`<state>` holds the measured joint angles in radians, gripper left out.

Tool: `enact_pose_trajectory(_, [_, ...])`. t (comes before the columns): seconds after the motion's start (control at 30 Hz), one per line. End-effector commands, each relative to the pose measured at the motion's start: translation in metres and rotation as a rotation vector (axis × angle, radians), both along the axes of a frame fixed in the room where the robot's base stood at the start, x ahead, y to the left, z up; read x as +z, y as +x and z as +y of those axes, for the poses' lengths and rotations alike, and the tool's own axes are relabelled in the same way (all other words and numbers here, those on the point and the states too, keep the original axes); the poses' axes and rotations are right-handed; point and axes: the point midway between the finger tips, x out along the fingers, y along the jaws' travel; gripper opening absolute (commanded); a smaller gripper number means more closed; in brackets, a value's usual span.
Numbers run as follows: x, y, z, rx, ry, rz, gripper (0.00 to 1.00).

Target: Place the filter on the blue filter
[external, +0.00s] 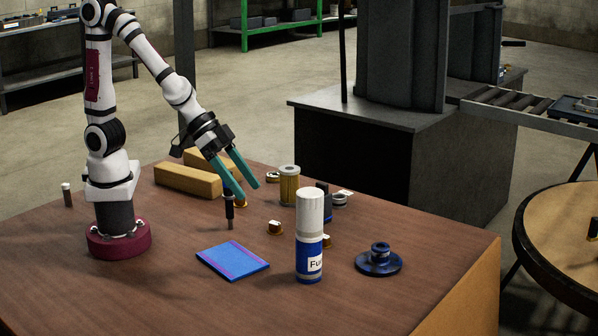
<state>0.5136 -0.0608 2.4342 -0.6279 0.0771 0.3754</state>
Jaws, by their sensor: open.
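A tan, ribbed cylindrical filter (289,186) with a grey cap stands upright near the middle of the table. A blue round part (379,260) with a wide flange and a short hub sits at the right front; it may be the blue filter. A white and blue canister (310,236) with a label reading "Fu" stands upright left of it. My gripper (248,191) has teal fingers, spread open, pointing down and right. It is left of the tan filter, with clear space between them. No object shows between the fingers.
A dark slim part (229,210) stands just below the fingers. Wooden blocks (188,180) lie behind it. A blue pad (232,261) lies in front. A dark cylinder (322,201) and several small parts stand behind the canister. The front right tabletop is clear.

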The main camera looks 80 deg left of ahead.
Motion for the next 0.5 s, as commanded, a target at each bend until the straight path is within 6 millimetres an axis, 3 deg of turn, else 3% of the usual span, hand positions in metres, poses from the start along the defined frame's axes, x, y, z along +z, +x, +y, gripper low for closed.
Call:
enact_pose_trajectory(0.1, [0.0,-0.07,0.086,-0.124,0.195,0.218,1.0])
enact_pose_trajectory(0.23, [0.0,-0.148,0.178,-0.138,0.445,0.456,1.0])
enact_pose_trajectory(0.33, [0.005,-0.182,0.215,-0.122,0.553,0.563,1.0])
enact_pose_trajectory(0.5, [0.008,-0.195,0.228,-0.117,0.592,0.606,1.0])
